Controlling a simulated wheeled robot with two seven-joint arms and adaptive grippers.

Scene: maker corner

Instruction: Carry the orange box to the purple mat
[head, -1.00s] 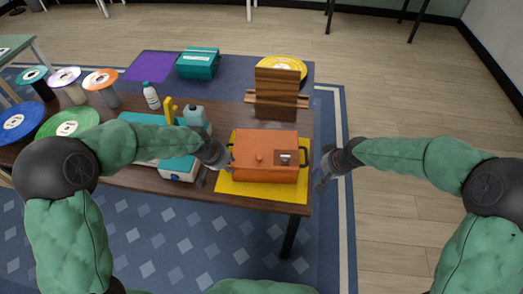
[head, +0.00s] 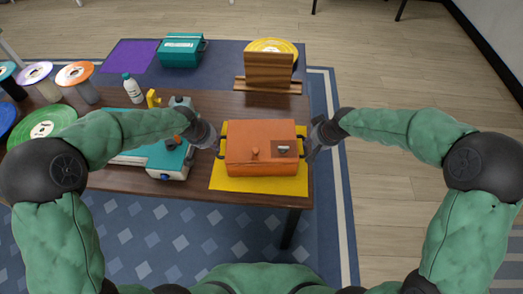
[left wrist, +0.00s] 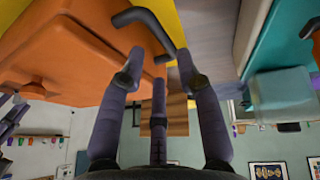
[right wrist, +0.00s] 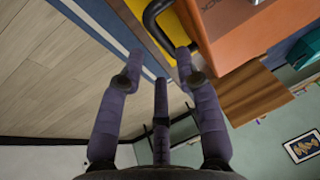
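The orange box (head: 262,165) sits on a yellow mat (head: 230,185) near the table's front right corner. It has a dark handle on each side. The purple mat (head: 131,56) lies flat at the table's back left. My left gripper (head: 214,147) is beside the box's left end; in the left wrist view its open fingers (left wrist: 160,58) are at the dark handle (left wrist: 150,20). My right gripper (head: 313,145) is beside the right end; in the right wrist view its open fingers (right wrist: 159,58) are apart, with the other handle (right wrist: 152,22) just ahead of them.
A teal box (head: 181,50) stands right beside the purple mat. A wooden stand (head: 268,72) and a yellow spool (head: 285,46) are behind the orange box. A white bottle (head: 132,89) and a teal-and-white machine (head: 168,158) stand left of it.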

